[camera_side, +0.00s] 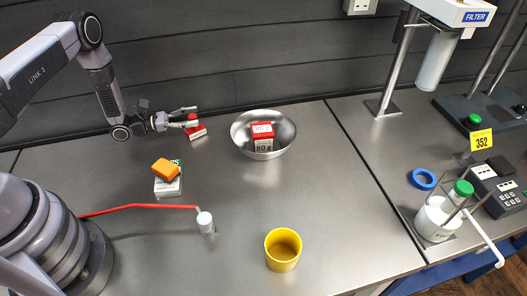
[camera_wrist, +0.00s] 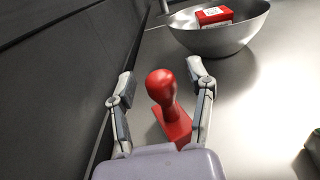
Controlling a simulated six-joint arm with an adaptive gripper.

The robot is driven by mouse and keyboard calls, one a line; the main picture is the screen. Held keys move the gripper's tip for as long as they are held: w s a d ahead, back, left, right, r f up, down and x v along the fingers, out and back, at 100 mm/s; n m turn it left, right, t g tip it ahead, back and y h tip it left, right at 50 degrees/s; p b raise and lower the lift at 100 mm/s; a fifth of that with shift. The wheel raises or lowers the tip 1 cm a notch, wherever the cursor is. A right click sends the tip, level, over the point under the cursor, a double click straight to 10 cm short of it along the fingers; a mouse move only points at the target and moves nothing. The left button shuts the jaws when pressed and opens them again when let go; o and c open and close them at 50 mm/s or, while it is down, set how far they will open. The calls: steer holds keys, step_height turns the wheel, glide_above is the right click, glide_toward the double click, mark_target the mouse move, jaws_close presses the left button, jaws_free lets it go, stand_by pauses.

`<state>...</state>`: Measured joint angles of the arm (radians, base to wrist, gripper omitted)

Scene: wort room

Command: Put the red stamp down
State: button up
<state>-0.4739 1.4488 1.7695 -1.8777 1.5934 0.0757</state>
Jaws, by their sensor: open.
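The red stamp (camera_wrist: 174,122) stands upright on the steel bench, its round knob handle up, between the spread fingers of my gripper (camera_wrist: 161,80) in the wrist view. The fingers are apart from the handle on both sides. In the side view my gripper (camera_side: 190,116) reaches in level from the left near the back wall, and the red stamp (camera_side: 197,132) shows at its fingertips, partly hidden by them. My gripper is open and holds nothing.
A steel bowl (camera_side: 240,143) with a red and white box (camera_side: 263,131) in it stands to the right. An orange block (camera_side: 165,169) lies on a white box (camera_side: 167,187) in front. A yellow cup (camera_side: 283,262) stands at the front. The dark wall is close behind my gripper.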

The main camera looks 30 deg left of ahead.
steer(key=v, duration=1.1)
steer(key=shift+s+a+r, duration=0.1)
steer(key=shift+a+r, duration=0.05)
steer(key=s+d+r+m+g+y, duration=0.1)
steer(key=s+d+r+m+g, duration=0.1)
steer(key=d+r+m+g, duration=0.45)
steer(key=s+d+r+m+g, duration=0.15)
steer(key=r+m, duration=0.25)
steer(key=r, duration=0.5)
steer(key=s+d+r+m+g+y, duration=0.1)
steer(key=s+d+r+m+g, duration=0.3)
steer(key=r, duration=0.4)
steer(key=s+r+m+t+y, duration=0.4)
steer(key=s+r+m+y, duration=0.6)
steer(key=s, duration=0.5)
steer(key=shift+s+a+r+m+t+y, duration=0.35)
steer(key=shift+a+r+m+t+y, duration=0.1)
steer(key=shift+r+m, duration=0.8)
